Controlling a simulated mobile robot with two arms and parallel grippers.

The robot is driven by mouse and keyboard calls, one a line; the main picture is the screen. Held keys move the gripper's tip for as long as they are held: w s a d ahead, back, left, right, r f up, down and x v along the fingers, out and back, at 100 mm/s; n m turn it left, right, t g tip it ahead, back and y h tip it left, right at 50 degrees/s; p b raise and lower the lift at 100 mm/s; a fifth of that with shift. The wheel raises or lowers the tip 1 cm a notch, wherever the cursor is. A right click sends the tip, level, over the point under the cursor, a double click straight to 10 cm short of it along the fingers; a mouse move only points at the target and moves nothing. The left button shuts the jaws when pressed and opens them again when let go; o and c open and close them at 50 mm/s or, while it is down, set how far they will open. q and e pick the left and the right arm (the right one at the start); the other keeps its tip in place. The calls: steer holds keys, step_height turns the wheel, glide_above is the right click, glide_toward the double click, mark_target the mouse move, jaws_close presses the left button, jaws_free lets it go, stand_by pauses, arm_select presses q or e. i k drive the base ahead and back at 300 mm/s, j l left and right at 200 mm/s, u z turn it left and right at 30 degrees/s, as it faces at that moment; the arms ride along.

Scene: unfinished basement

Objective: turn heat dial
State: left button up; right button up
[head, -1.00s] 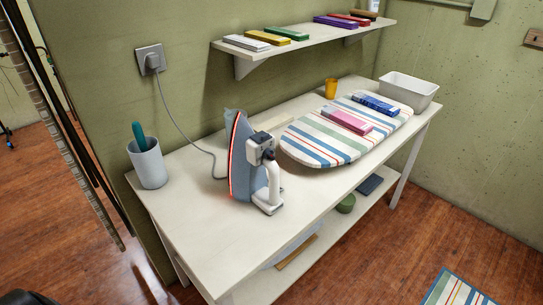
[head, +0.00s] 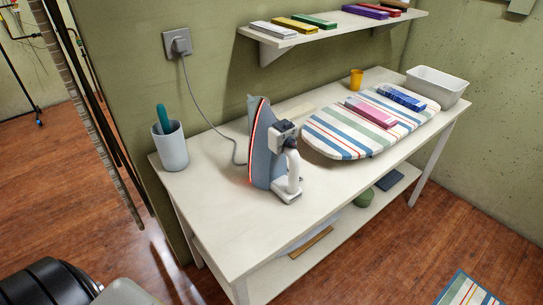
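The iron (head: 266,150) stands upright on its heel on the white table, with its soleplate side facing left and its handle to the right. A red-orange line runs along the soleplate edge. A dark part (head: 291,143) shows near the top of the handle; I cannot tell whether it is the heat dial. A grey cord runs from the iron to the wall socket (head: 177,42). Neither of my grippers shows in the head view.
The striped ironing board (head: 335,142) lies right of the iron with pink (head: 371,115) and blue (head: 402,97) folded cloths on it. A cup (head: 170,147) stands at the table's left end, a white bin (head: 437,86) at the far right. The table front (head: 225,215) is clear.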

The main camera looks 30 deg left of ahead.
mark_target(290, 141)
steer(key=u, duration=0.95)
steer(key=i+l+u, duration=0.2)
steer(key=l+u, duration=0.25)
steer(key=l, duration=0.2)
steer(key=l+u, duration=0.4)
steer(key=l, duration=0.25)
steer(key=l+u, duration=0.45)
steer(key=l, duration=0.25)
